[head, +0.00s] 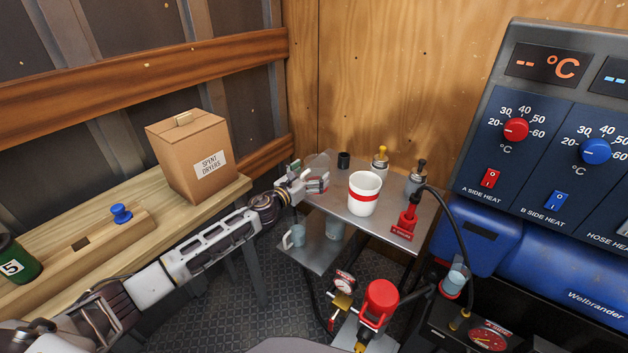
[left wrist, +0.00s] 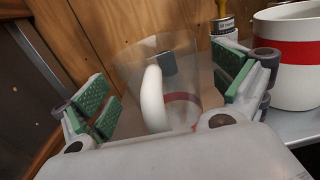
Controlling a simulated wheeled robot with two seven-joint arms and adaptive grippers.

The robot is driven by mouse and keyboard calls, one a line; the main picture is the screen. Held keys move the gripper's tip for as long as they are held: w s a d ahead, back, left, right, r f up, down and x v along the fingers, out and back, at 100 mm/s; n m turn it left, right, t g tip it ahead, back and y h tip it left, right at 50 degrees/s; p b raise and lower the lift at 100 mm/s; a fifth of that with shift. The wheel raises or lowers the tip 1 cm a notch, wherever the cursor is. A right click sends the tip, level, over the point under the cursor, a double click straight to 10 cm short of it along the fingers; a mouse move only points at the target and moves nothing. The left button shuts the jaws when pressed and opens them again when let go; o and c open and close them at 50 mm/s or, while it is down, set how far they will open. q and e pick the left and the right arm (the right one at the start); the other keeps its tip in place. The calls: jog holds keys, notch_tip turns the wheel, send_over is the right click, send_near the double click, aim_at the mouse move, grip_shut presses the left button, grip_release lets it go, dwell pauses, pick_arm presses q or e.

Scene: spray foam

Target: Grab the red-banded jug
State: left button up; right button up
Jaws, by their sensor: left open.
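A clear jug with a white handle (left wrist: 152,100) and a red band (left wrist: 182,97) stands at the near left of the metal table in the left wrist view. In the head view its clear body (head: 320,160) shows faintly behind my left gripper (head: 316,182). My left gripper is open, its green-padded fingers (left wrist: 165,92) apart on either side of the jug's handle. I cannot tell whether they touch it. A white bucket with a red band (head: 364,197) stands to the right of the gripper; it also shows in the left wrist view (left wrist: 290,85). My right gripper is not in view.
Grey jugs (head: 294,237) stand on the shelf below. A cardboard box (head: 190,160) sits on the left bench.

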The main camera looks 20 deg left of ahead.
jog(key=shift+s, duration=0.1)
pick_arm(q)
jog(key=c, duration=1.2)
jog(key=shift+r, duration=0.15)
jog(key=shift+r, duration=0.55)
notch_tip(320, 180, up, 9)
jog(key=p, duration=0.3)
jog(key=shift+f+p, duration=0.15)
jog(key=shift+p, duration=0.2)
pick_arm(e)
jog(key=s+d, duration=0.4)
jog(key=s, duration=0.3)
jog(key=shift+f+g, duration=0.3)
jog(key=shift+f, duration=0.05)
